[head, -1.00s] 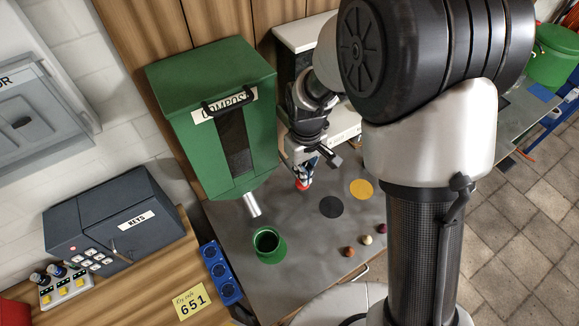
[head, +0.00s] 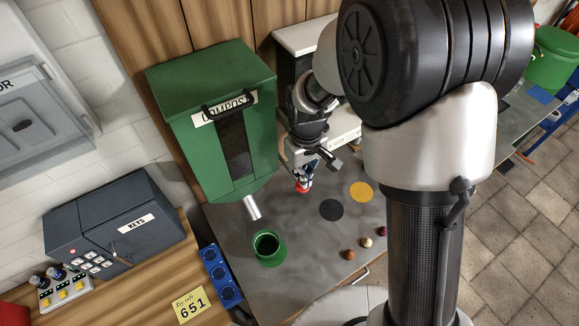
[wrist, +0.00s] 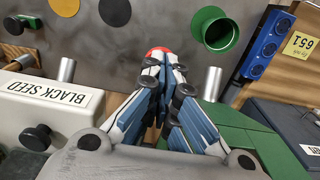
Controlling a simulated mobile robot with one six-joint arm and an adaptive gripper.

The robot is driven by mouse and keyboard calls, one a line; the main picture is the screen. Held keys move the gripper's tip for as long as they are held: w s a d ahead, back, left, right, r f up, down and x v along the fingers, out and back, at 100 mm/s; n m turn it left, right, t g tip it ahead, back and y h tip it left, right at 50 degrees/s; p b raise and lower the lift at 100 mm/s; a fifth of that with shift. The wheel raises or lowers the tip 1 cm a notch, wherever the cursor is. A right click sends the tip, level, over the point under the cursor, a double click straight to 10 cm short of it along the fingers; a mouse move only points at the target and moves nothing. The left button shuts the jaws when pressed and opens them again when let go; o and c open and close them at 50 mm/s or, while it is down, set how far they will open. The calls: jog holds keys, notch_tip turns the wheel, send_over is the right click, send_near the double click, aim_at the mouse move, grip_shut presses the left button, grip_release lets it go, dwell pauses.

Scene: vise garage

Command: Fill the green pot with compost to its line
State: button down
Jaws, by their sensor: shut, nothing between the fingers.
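The green pot (head: 267,249) stands upright on the grey mat, just in front of the metal spout (head: 252,207) of the green compost dispenser (head: 206,110). In the wrist view the pot (wrist: 214,30) is at the upper right, apart from my gripper. Its inside looks dark green; I make out no compost or line in it. My gripper (head: 304,184) is right of the spout, pointing down with its fingers shut and empty. In the wrist view the closed fingertips (wrist: 160,68) meet in front of a small red round thing (wrist: 158,52), mostly hidden by them.
A white dispenser labelled BLACK SEED (wrist: 55,105) stands beside the compost one. Black (head: 331,209) and yellow (head: 361,191) discs and several small balls lie on the mat. A blue block with round recesses (head: 221,275) and a keys box (head: 120,225) are left.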

aim_at(302, 188)
jog(key=shift+f, duration=0.1)
jog(key=shift+f+b, duration=2.4)
jog(key=shift+f, duration=0.65)
jog(key=shift+r, duration=0.1)
jog(key=shift+r+p, duration=2.25)
jog(key=shift+r, duration=0.8)
jog(key=shift+f, duration=0.1)
jog(key=shift+f+b, duration=2.35)
jog(key=shift+f, duration=0.7)
jog(key=shift+r+p, duration=2.25)
jog(key=shift+r, duration=0.95)
jog(key=shift+f, duration=0.15)
